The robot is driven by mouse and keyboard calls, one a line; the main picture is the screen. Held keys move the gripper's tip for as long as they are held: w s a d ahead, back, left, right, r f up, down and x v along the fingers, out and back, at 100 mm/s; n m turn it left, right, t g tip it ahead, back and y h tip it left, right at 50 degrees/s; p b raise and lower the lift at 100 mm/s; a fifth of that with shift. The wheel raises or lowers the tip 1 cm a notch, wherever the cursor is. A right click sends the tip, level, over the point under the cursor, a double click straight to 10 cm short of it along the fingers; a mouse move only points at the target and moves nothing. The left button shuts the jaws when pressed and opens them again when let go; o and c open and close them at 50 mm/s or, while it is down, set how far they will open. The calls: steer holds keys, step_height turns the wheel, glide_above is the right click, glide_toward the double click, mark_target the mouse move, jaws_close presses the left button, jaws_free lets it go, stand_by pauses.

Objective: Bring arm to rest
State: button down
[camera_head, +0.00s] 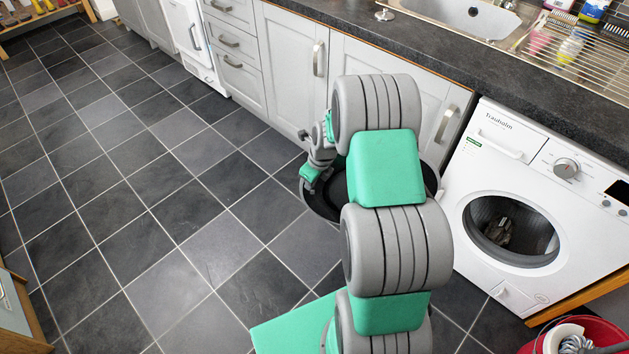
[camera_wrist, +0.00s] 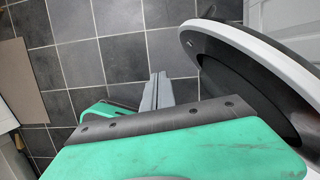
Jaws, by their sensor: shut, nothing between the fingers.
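My arm (camera_head: 385,170) stands in the middle of the head view, with its grey and green links stacked above the floor. Its far end is folded to the left, close to my base and in front of the white cupboard doors. My gripper (camera_wrist: 158,90) shows in the wrist view with its two grey fingers together and nothing between them. The fingers are over dark floor tiles and touch nothing that I can see. In the head view the hand is small and partly hidden by the arm links.
White cupboards (camera_head: 285,60) under a dark worktop (camera_head: 440,45) run behind my arm. A washing machine (camera_head: 540,200) stands to the right, with a red bucket (camera_head: 610,335) at the lower right corner. The tiled floor (camera_head: 120,200) to the left is clear.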

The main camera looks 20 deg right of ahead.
steer(key=s+a+r+n+p, duration=0.25)
steer(key=r+n, duration=0.25)
steer(key=r, duration=0.4)
steer(key=s+a+r+n+p, duration=0.25)
steer(key=r+n, duration=0.25)
steer(key=r, duration=0.3)
steer(key=s+a+r+n+p, duration=0.2)
steer(key=s+r+n, duration=0.25)
steer(key=r, duration=0.45)
steer(key=s+a+r+n+h+p, duration=0.1)
steer(key=s+a+r+n+p, duration=0.3)
steer(key=s+r+n, duration=0.6)
steer(key=n, duration=0.6)
steer(key=shift+s+t+p, duration=0.3)
steer(key=shift+t, duration=0.1)
steer(key=shift+a, duration=0.1)
